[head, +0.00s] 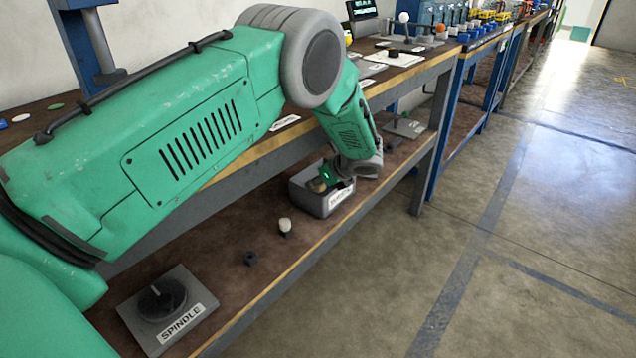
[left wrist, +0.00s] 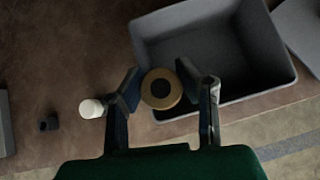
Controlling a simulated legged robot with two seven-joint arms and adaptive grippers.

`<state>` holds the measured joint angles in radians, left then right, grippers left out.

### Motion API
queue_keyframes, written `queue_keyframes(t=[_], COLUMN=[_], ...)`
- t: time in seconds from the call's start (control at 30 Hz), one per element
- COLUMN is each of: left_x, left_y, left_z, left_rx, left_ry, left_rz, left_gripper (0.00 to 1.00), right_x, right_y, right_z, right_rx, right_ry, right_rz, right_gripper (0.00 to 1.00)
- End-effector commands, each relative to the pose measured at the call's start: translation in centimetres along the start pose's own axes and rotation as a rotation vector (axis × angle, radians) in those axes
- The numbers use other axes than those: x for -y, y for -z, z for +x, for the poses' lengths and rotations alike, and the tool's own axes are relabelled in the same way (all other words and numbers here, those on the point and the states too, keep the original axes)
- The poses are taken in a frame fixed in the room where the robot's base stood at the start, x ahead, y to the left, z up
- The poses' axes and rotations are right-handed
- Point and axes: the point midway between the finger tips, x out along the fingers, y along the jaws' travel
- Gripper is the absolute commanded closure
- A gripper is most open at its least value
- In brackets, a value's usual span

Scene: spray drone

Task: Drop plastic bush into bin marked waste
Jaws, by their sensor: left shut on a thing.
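My left gripper (left wrist: 160,92) is shut on a tan, ring-like round piece (left wrist: 173,98) with a dark centre. I cannot tell for certain that this is the plastic bush. In the head view the tan piece (head: 317,185) shows at the left side of a grey open bin (head: 311,204). The bin's white label is too small to read. In the left wrist view the bin's inside (left wrist: 215,50) looks empty, and the piece overlaps its left corner; its height over the rim is unclear. My right gripper is not in view.
On the lower shelf (head: 232,285) stand a white-topped part (head: 285,225), a small black part (head: 250,258) and a grey plate marked SPINDLE (head: 165,305). The upper bench top overhangs this shelf. Open floor lies to the right.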

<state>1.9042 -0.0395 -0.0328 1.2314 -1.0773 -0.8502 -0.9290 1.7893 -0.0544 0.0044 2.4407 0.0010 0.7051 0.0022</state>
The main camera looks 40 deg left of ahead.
Motion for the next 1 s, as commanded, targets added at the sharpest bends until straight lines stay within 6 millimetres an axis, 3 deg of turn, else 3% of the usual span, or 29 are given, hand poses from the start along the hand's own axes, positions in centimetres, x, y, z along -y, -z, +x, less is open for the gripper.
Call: queue_keyframes(t=[0.07,0.1,0.17,0.53,0.67,1.0], left_x=[0.0,0.0,0.0,0.0,0.0,0.0], left_y=[0.2,0.2,0.2,0.0,-0.2,5.3], left_z=[0.3,0.3,0.2,-0.1,-1.5,-6.8], left_rx=[0.000,0.000,0.000,0.000,0.002,0.001], left_ry=[-0.001,-0.001,-0.001,-0.001,0.000,0.001], left_rz=[0.001,0.001,0.001,0.000,0.003,0.006], left_gripper=[0.94,0.68,0.51,0.51,0.51,0.51], right_x=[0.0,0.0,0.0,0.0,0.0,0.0], right_y=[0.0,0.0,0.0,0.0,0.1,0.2], right_z=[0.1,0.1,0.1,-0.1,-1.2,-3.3], right_rx=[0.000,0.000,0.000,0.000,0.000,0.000], right_ry=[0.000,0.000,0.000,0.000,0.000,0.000], right_rz=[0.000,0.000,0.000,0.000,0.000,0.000], right_gripper=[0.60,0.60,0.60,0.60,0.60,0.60])
